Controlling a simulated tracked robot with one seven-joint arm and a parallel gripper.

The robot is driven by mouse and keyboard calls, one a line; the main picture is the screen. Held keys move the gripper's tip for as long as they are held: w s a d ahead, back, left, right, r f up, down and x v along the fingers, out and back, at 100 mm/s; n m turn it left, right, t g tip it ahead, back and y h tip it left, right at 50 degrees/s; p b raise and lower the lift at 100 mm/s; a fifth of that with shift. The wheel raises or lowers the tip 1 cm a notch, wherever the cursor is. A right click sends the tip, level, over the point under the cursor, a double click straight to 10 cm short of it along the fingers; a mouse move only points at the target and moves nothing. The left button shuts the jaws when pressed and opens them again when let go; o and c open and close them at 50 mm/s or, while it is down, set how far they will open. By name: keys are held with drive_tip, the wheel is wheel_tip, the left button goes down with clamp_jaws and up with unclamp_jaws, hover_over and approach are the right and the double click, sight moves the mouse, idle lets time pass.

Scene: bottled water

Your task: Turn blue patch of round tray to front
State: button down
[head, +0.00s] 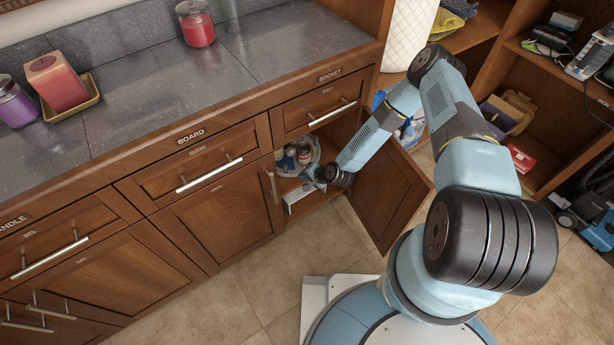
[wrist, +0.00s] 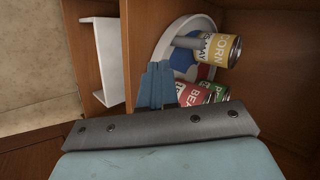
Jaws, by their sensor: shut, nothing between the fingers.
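The round tray (wrist: 157,42) has a pale raised rim and sits inside the open cabinet; it also shows in the head view (head: 316,155). Its blue patch (wrist: 181,60) shows between my fingers and the cans. Several cans stand on it: a yellow corn can (wrist: 222,48), a red can (wrist: 190,94) and a green-labelled can (wrist: 219,93). My gripper (wrist: 155,70) is shut and empty, its fingertips close to the tray's rim; I cannot tell whether they touch it. It also shows at the cabinet opening in the head view (head: 314,174).
The cabinet door (head: 385,190) stands open right of my gripper. The closed drawer (head: 318,106) is above the opening. The tiled floor (head: 240,290) in front is clear.

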sight(287, 172)
drive_tip(key=x, duration=0.3)
drive_tip(key=shift+a, duration=0.1)
drive_tip(key=shift+w+a, duration=0.7)
drive_tip(key=shift+a, duration=0.25)
drive_tip(key=shift+w+a, duration=0.45)
drive_tip(key=shift+a, duration=0.2)
